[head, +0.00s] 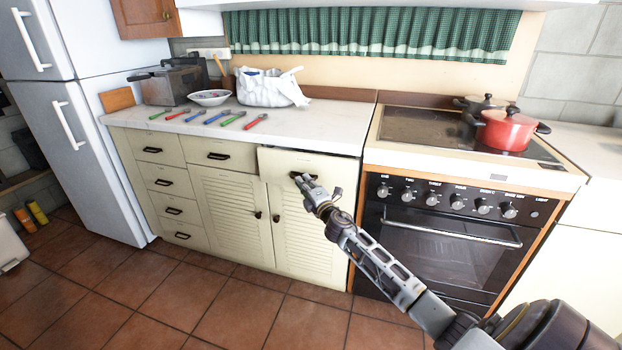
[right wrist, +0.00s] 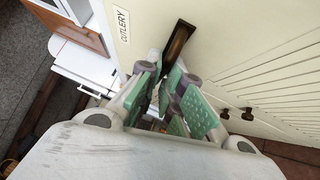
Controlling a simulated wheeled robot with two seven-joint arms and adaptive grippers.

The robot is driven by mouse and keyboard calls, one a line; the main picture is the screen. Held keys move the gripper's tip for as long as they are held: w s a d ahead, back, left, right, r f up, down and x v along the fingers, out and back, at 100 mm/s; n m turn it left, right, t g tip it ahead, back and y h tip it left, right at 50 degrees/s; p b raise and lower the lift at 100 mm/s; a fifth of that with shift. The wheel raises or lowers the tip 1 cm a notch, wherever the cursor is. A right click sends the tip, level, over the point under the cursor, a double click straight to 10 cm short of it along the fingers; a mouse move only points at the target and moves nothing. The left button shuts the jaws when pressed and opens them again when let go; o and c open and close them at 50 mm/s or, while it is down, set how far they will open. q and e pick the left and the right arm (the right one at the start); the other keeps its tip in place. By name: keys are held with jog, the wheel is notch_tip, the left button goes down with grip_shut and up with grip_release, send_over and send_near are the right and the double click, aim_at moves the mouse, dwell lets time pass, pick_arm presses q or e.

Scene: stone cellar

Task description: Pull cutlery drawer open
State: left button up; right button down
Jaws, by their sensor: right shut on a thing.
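The cutlery drawer (head: 335,168) is the cream drawer front at the right end of the counter, beside the oven. Its front seems to stand a little forward of the cabinet face. In the right wrist view, its front carries a "CUTLERY" label (right wrist: 122,26) and a dark bar handle (right wrist: 180,40). My right gripper (head: 305,184) reaches this handle from the front. In the right wrist view, the green-padded fingers (right wrist: 170,95) are closed around the lower part of the handle, partly hiding it. My left gripper is not in view.
Louvred cupboard doors (head: 233,214) are below. Another closed drawer (head: 217,155) and a drawer stack are to the left. Several coloured utensils, a bowl (head: 209,98) and a white bag (head: 270,88) lie on the counter. The oven (head: 450,240) stands close right. The tiled floor in front is clear.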

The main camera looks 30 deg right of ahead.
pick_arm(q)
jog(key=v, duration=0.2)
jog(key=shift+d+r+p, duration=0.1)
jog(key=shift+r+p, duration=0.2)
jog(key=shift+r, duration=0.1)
pick_arm(e)
jog(key=s+a, duration=1.6)
jog(key=a, duration=0.2)
jog(key=shift+a, duration=0.25)
jog(key=shift+w, duration=0.1)
jog(key=c, duration=1.6)
grip_release()
jog(key=shift+o, duration=0.2)
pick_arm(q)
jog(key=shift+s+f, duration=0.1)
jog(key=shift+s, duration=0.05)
pick_arm(e)
jog(key=shift+s+f, duration=0.1)
jog(key=shift+s, duration=0.1)
jog(key=s+f, duration=0.1)
jog(key=s, duration=1)
jog(key=shift+a+f, duration=0.3)
jog(key=shift+a, duration=0.05)
